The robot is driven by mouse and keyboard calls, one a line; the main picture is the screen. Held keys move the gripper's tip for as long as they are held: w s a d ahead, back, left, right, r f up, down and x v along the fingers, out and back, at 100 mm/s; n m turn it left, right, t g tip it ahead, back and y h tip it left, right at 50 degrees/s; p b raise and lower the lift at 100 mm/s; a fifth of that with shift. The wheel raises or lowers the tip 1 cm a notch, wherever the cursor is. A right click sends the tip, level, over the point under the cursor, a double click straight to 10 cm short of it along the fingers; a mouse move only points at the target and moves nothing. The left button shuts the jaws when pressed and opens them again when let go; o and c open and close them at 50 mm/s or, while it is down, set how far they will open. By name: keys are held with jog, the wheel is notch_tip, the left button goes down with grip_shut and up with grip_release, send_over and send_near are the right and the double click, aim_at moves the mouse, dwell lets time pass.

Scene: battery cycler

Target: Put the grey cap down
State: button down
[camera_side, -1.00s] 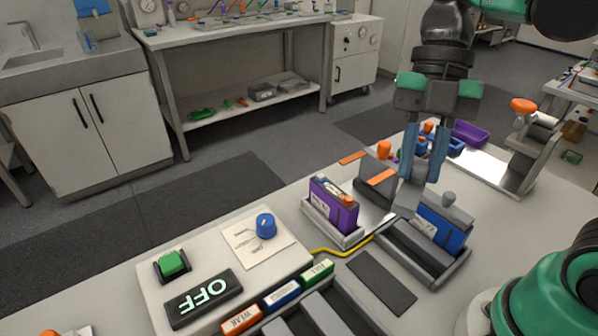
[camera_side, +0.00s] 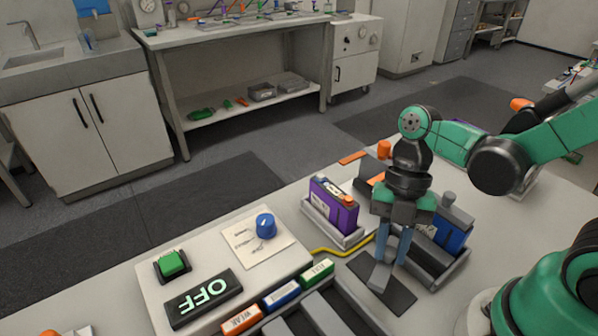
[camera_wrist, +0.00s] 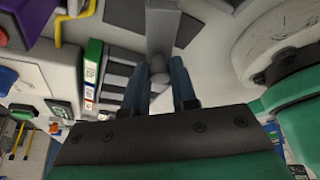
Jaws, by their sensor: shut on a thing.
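The grey cap (camera_side: 380,276) is a light grey piece below my gripper, over the dark rectangular pad (camera_side: 403,291). I cannot tell whether it touches the pad. My gripper (camera_side: 391,256) points down with its blue fingers shut on the cap. In the wrist view the cap (camera_wrist: 162,32) extends beyond the fingers, and its rounded knob (camera_wrist: 159,72) sits between the fingertips (camera_wrist: 160,95). The fingers hide part of the cap in the side view.
A purple battery (camera_side: 333,205) stands in a cradle left of my gripper. A blue battery (camera_side: 450,236) sits in a dark cradle to the right, partly behind the gripper. A control panel with an OFF display (camera_side: 203,298) and labelled slots lies at the front left.

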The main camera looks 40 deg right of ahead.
aim_at(387, 261)
jog(key=shift+f, duration=1.9)
jog(key=c, duration=0.7)
grip_release()
